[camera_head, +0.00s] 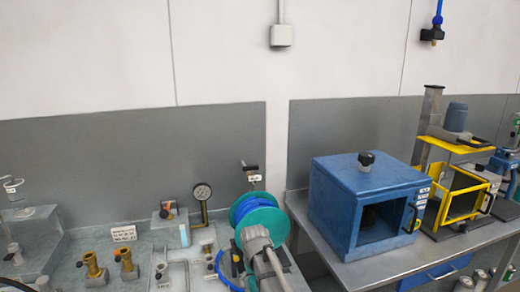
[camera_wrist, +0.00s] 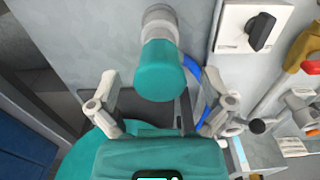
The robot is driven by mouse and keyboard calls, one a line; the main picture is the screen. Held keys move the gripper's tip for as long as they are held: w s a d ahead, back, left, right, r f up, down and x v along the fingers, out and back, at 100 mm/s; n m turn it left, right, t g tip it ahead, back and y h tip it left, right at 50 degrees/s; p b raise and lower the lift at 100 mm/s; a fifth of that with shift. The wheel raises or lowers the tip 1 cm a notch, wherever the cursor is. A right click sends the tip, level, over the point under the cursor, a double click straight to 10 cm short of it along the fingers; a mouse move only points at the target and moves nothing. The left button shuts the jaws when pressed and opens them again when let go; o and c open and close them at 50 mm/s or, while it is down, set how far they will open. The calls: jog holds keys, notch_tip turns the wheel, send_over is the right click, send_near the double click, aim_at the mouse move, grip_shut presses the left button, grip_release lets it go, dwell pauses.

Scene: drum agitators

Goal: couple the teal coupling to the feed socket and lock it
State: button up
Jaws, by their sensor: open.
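The teal coupling (camera_wrist: 160,75) shows in the wrist view as a rounded cylinder with a grey ringed end at the top of the picture. My gripper (camera_wrist: 161,90) is open. One finger stands on each side of the coupling, with visible gaps on both sides. A blue hose (camera_wrist: 197,75) shows just right of the coupling. I cannot pick out the feed socket for certain, nor tell whether the grey end is seated in anything. In the head view my arm covers this part of the bench, and the coupling cannot be made out.
A white box with a black knob (camera_wrist: 262,31) stands close right of the coupling. A blue cabinet (camera_head: 335,200) stands on the right table.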

jog(key=shift+f, duration=0.1)
dwell(0.6)
jog(key=c, duration=1.2)
jog(key=shift+w+r+p, duration=0.1)
jog(key=shift+r+p, duration=2.15)
jog(key=shift+r, duration=0.05)
